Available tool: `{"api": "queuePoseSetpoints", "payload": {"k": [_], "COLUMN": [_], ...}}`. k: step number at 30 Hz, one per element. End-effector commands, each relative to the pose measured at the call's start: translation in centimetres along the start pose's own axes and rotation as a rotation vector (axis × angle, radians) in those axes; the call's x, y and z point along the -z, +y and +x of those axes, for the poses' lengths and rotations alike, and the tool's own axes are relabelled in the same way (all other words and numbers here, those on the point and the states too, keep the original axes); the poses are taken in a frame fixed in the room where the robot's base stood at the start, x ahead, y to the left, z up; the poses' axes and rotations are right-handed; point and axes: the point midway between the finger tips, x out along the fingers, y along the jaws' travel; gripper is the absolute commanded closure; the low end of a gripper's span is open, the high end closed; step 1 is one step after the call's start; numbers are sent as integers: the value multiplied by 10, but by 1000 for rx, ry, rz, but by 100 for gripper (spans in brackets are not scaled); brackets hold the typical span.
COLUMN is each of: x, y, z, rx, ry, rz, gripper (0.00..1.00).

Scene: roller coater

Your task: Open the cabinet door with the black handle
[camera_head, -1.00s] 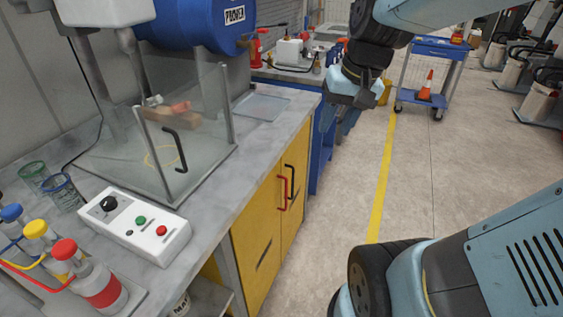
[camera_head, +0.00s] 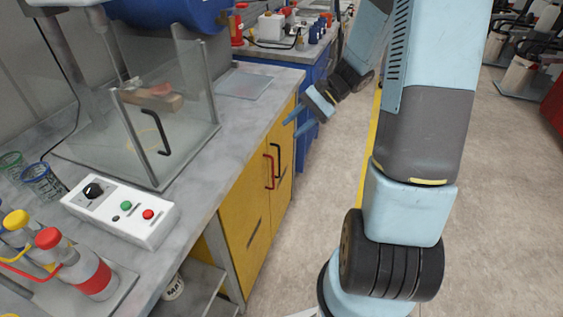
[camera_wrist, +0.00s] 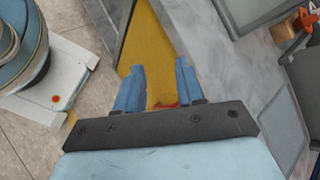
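The yellow cabinet (camera_head: 243,213) stands under the grey counter. A black handle (camera_head: 279,160) is on its right-hand door (camera_head: 287,151), beside a red handle (camera_head: 268,172) on the left-hand door. Both doors look shut. My gripper (camera_head: 296,124) is past the black handle in the head view, up near the counter's edge, apart from the handles. In the wrist view its two blue fingers (camera_wrist: 159,88) are spread with nothing held. Yellow cabinet surface (camera_wrist: 146,45) and a small red piece, likely the red handle (camera_wrist: 163,105), show between them. The black handle is not distinguishable there.
The grey counter (camera_head: 225,135) carries a glass guard (camera_head: 180,120) with a black handle of its own, a white control box (camera_head: 120,210) and colour-capped bottles (camera_head: 75,265). A blue cabinet (camera_head: 314,85) stands beyond. The floor (camera_head: 300,230) right of the doors is open.

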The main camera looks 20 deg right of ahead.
Motion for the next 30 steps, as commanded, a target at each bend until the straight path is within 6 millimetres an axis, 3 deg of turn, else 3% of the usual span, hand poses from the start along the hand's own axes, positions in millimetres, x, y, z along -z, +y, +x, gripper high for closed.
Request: {"api": "queuePoseSetpoints", "payload": {"k": [17,30], "x": [137,238], "y": [38,100], "z": [39,74], "rx": [466,857], "ry": [-211,-292], "rz": [433,757], "gripper": [62,62]}}
